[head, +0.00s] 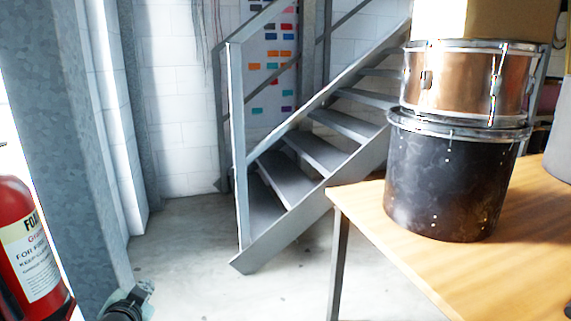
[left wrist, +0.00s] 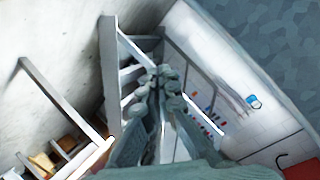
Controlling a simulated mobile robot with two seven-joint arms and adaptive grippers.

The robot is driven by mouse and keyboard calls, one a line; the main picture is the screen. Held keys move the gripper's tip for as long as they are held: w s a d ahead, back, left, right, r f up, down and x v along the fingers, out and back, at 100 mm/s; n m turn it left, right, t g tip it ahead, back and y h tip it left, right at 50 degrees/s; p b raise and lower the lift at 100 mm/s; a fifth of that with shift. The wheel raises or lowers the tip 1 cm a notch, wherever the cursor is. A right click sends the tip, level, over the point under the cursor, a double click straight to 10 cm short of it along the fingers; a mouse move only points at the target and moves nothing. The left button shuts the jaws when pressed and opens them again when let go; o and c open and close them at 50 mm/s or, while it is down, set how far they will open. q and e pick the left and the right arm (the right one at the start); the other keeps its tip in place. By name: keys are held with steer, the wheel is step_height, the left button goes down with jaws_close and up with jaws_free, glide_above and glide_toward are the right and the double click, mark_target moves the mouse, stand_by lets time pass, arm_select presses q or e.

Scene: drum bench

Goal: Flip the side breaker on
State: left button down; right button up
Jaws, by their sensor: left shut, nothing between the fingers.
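I cannot make out a side breaker in either view. My left gripper (head: 141,292) shows at the bottom edge of the head view, beside the foot of the grey metal pillar (head: 62,130). In the left wrist view its fingers (left wrist: 163,78) are shut together and hold nothing. They are in front of the stairs in that picture. My right gripper is not in view.
A red fire extinguisher (head: 28,250) stands at the left. Grey metal stairs (head: 290,180) rise to the right at the back. A wooden table (head: 480,280) at the right carries a black drum (head: 445,185) under a copper drum (head: 465,82). The concrete floor (head: 190,240) between is clear.

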arm_select(q)
steer(key=s+d+f+n+g, duration=0.1)
steer(key=s+f+g, duration=0.4)
steer(key=s+f, duration=0.7)
steer(key=s+d+f+n+g+h, duration=0.1)
steer(key=s+d+f+g, duration=0.3)
steer(key=s+f, duration=0.9)
steer(key=s+n+g, duration=0.1)
steer(key=s, duration=0.5)
steer(key=shift+d+f+h, duration=0.15)
steer(key=shift+f+h, duration=0.1)
steer(key=shift+h, duration=0.05)
steer(key=shift+w, duration=0.1)
